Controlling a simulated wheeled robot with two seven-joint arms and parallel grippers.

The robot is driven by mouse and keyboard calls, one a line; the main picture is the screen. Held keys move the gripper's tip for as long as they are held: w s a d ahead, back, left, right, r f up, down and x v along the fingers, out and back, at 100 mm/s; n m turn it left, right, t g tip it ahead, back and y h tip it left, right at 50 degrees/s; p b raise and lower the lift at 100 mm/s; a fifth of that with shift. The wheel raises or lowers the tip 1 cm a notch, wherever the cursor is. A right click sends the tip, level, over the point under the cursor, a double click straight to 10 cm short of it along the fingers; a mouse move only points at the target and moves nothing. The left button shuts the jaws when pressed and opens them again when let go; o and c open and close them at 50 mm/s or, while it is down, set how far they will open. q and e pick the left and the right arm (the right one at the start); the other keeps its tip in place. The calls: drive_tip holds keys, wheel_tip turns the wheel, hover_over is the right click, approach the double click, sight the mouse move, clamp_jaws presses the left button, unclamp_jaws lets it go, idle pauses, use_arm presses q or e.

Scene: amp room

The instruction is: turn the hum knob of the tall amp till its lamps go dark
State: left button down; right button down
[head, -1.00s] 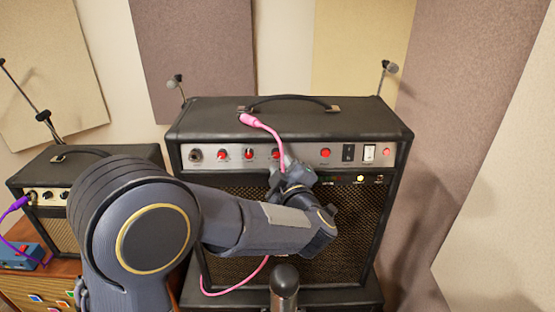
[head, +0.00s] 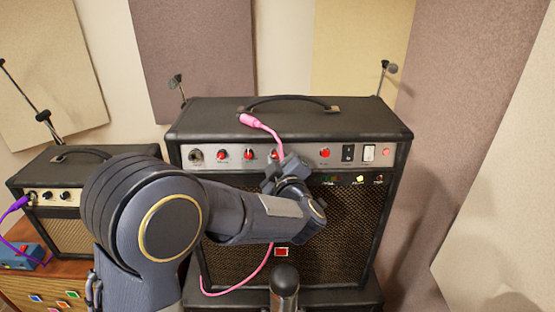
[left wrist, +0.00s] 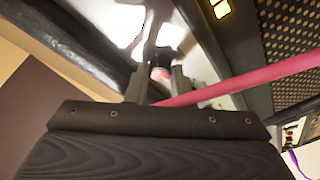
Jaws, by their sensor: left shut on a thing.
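The tall amp (head: 320,125) stands in the middle, with a silver control panel and a row of red knobs (head: 249,154). My left gripper (head: 287,163) is at the panel, right of the third visible knob. In the left wrist view my left gripper (left wrist: 158,85) is shut with a red knob (left wrist: 160,73) between its fingers. The head view hides that knob, and its label cannot be read. Below the panel, a yellow lamp (head: 360,179) looks lit; it also shows in the left wrist view (left wrist: 221,9). Lamps beside it are small and unclear. My right gripper is not seen.
A pink cable (head: 265,127) runs from the amp's top down its front, close by my gripper; it crosses the left wrist view (left wrist: 250,82). A smaller amp (head: 62,193) stands at the left. A dark round-topped cylinder (head: 285,285) stands at the front.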

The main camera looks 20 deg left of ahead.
use_arm(q)
drive_tip(key=m+t+h, duration=0.1)
drive_tip(key=m, duration=0.3)
drive_tip(key=c, duration=1.5)
unclamp_jaws()
drive_tip(key=shift+c, duration=0.2)
drive_tip(key=b+v, duration=0.2)
drive_tip(key=v, duration=0.5)
drive_tip(key=shift+s, duration=0.4)
drive_tip(key=shift+d+f, duration=0.1)
